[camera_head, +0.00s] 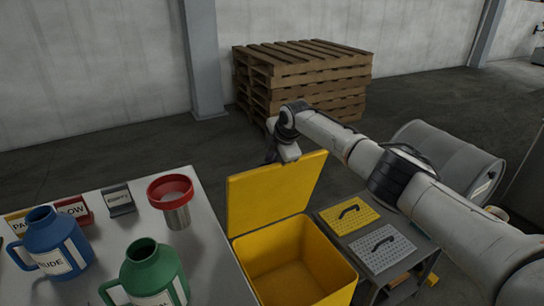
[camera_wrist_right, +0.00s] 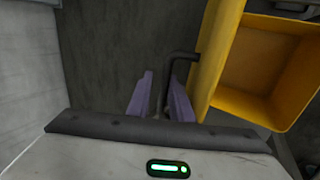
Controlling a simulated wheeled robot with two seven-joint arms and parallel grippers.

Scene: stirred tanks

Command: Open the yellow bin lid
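The yellow bin (camera_head: 335,292) stands open beside the grey table, and its inside looks empty. Its yellow lid (camera_head: 275,190) is raised, standing roughly upright at the bin's far left side. In the right wrist view the lid (camera_wrist_right: 215,50) is seen nearly edge-on, with the bin (camera_wrist_right: 265,60) to its right. A black bent handle (camera_wrist_right: 182,57) sticks out from the lid. My right gripper (camera_head: 270,157) is at the lid's upper edge, on its far side. Its two purple fingers (camera_wrist_right: 158,92) are apart; the handle passes close to the right finger. My left gripper is out of view.
The table (camera_head: 215,270) at left holds a blue jug (camera_head: 50,240), a green jug (camera_head: 153,272) and a red-rimmed funnel (camera_head: 175,200). A low stand with yellow (camera_head: 335,222) and grey perforated plates (camera_head: 370,255) is right of the bin. Pallets (camera_head: 310,75) stand behind.

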